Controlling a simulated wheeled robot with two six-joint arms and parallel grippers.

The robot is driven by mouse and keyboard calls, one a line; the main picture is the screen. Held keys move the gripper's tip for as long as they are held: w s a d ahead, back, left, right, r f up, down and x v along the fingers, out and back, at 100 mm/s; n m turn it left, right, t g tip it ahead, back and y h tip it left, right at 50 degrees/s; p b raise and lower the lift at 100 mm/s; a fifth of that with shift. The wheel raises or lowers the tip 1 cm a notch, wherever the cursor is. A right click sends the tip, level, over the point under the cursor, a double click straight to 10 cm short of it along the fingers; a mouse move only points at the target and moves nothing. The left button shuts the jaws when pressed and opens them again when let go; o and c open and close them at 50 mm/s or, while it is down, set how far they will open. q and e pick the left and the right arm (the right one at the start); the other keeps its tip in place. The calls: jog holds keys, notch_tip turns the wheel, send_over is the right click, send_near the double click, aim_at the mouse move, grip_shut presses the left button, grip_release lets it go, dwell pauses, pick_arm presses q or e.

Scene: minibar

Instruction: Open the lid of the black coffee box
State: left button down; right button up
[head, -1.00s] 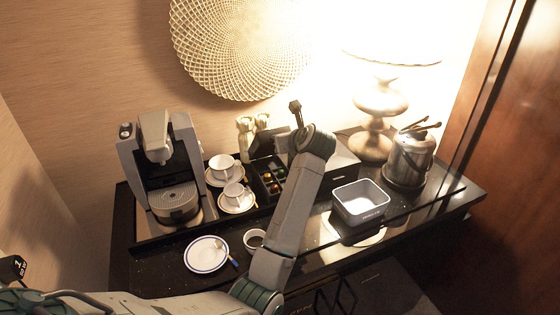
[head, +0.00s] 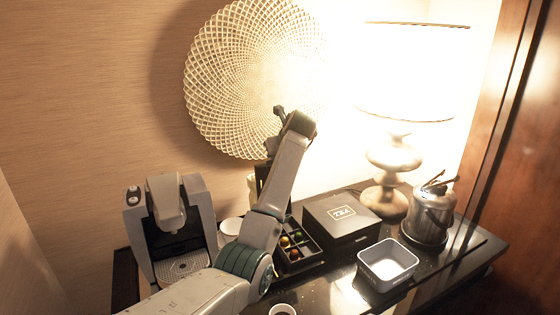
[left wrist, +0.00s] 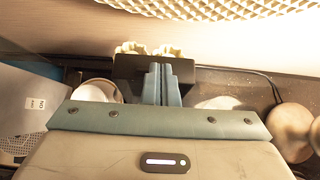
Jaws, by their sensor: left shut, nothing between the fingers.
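The black coffee box (head: 314,250) stands open on the counter, with colored capsules in its compartments. My left arm covers its left part. A dark upright panel, which looks like its raised lid (head: 261,173), shows just left of my forearm. In the left wrist view a dark panel (left wrist: 126,68) shows behind my fingers. My left gripper (head: 280,110) is raised above and behind the box, in front of the woven wall disc. Its fingers are shut and empty in the left wrist view (left wrist: 162,84). Contact with the panel cannot be told. My right gripper is out of view.
A black tea box (head: 342,213) stands closed right of the coffee box. A grey square container (head: 387,264), a metal bucket (head: 431,217) and a lamp (head: 393,160) stand further right. A coffee machine (head: 172,225) stands left. Pale bottle-like items (left wrist: 131,48) stand behind the panel.

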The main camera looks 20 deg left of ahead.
pick_arm(q)
jog(key=shift+w+a+f+g+h, duration=0.15)
jog(key=shift+w+a+g+h, duration=0.15)
jog(key=shift+w+a, duration=0.45)
jog(key=shift+a+f, duration=0.1)
jog(key=shift+a, duration=0.15)
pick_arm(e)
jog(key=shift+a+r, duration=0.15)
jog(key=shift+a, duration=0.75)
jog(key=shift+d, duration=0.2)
